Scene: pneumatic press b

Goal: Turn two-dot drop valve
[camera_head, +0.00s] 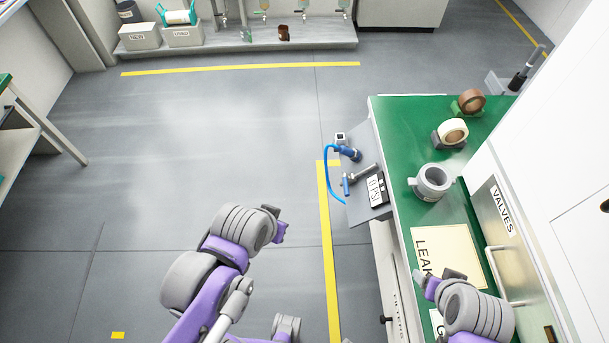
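Several small drops with valves hang along the back wall at the top. My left gripper (281,232) is over the open floor at the lower middle, far from the drops. My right gripper (428,284) is over the green bench near the LEAK board. Both are small and partly hidden by my wrists, so I cannot tell whether they are open or shut.
A green-topped bench (405,120) along the right holds tape rolls (453,132) and a grey cup (433,181). A side shelf (365,213) carries blue fittings and a hose (327,165). A grey ledge (240,36) with bins runs below the drops. The middle floor is clear.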

